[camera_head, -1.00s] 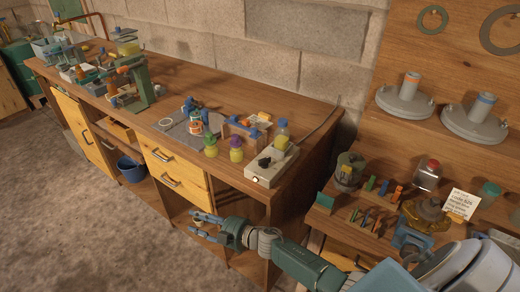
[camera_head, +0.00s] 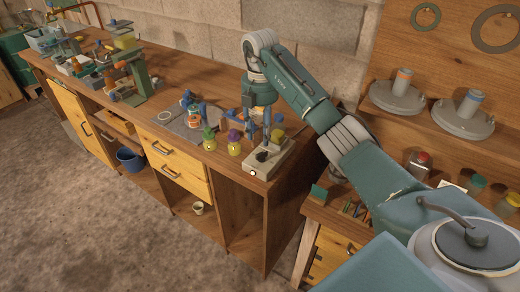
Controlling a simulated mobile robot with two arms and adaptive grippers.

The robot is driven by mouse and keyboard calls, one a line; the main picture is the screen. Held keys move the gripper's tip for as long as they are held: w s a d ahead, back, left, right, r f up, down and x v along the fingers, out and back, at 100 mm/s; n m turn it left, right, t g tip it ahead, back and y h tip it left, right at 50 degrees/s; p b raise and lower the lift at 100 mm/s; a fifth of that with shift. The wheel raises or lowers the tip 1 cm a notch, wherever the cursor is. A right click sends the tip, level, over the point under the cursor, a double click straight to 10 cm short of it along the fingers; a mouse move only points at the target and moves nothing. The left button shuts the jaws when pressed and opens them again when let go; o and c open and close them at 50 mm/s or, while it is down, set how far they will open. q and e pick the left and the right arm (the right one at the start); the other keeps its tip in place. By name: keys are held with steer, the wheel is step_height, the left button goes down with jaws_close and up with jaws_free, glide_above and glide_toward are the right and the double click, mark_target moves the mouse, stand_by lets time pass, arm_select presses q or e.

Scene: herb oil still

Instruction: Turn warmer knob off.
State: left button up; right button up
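The warmer (camera_head: 281,158) is a pale box near the right end of the long wooden bench. Its black knob (camera_head: 262,156) is on top toward the left, and a small lit orange-red spot (camera_head: 252,172) shows at its front corner. My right gripper (camera_head: 262,143) comes down from above, its fingers pointing at the knob from just above or behind it. I cannot tell whether it touches the knob, or how far its fingers are apart. A yellow bottle (camera_head: 278,136) stands at the back of the warmer, partly hidden. My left gripper is out of view.
Two small bottles, one green-topped (camera_head: 209,140) and one purple-topped (camera_head: 234,143), stand just left of the warmer. A grey mat (camera_head: 172,125) with small items lies farther left. A lower side table with several small items stands to the right.

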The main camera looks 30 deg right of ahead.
mark_target(262, 157)
step_height(262, 157, down, 7)
steer(key=shift+r+p, duration=0.15)
steer(key=shift+p, duration=0.75)
steer(key=shift+f, duration=0.45)
jaws_close()
